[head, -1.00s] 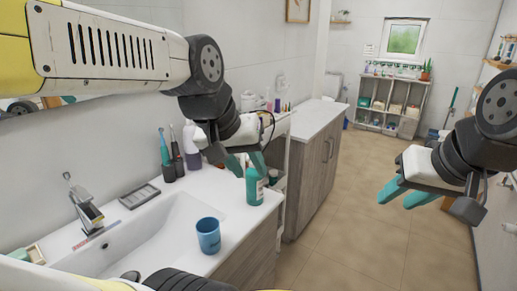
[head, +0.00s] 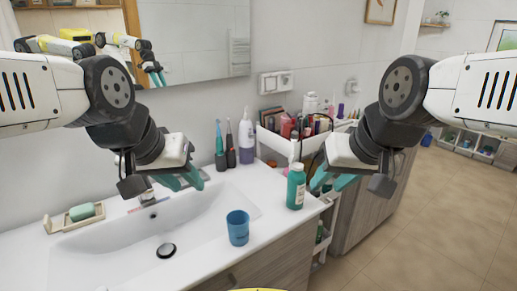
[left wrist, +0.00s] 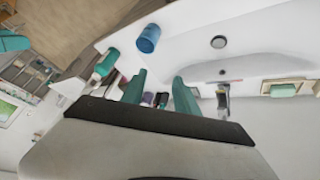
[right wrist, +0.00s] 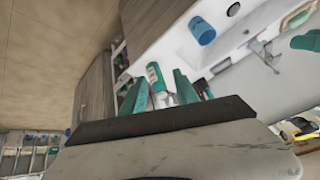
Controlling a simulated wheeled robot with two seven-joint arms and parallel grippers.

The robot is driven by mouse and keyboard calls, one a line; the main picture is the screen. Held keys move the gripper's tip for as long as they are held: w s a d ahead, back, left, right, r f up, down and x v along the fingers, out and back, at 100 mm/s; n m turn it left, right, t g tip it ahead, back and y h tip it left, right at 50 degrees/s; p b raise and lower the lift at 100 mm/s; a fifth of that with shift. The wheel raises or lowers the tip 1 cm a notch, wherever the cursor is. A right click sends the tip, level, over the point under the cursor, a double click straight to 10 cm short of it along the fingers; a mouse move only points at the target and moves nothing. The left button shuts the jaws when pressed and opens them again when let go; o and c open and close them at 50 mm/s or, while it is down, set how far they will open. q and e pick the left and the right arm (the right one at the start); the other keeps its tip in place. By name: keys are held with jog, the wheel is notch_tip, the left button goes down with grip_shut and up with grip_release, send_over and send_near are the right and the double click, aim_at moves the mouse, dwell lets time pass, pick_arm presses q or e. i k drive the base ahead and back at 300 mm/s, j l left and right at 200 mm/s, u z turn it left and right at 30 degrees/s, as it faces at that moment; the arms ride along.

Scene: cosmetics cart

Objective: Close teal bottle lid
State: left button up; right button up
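The teal bottle (head: 296,190) stands upright on the counter's front right corner; it has a white label and a pale top. Whether its lid is open or shut is too small to tell. It also shows in the right wrist view (right wrist: 154,73) and the left wrist view (left wrist: 106,63). My right gripper (head: 330,184) is open and empty, just right of the bottle and apparently apart from it; its two fingers also show in the right wrist view (right wrist: 162,82). My left gripper (head: 184,182) is open and empty above the sink, well left of the bottle.
A blue cup (head: 238,228) stands on the counter's front edge, left of the bottle. Toothbrushes (head: 219,145) and a purple bottle (head: 246,140) stand at the back. A white cart (head: 270,146) with cosmetics is behind the bottle. A soap dish (head: 62,221) lies at the left.

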aim_at(292, 157)
jog(key=l+u, duration=0.7)
jog(key=l, duration=0.2)
jog(key=l+u, duration=0.4)
jog(key=l, duration=0.4)
jog(key=k+l, duration=0.15)
jog(key=l, duration=0.3)
jog(key=l+u, duration=0.1)
jog(key=l, duration=0.3)
jog(key=k, duration=0.05)
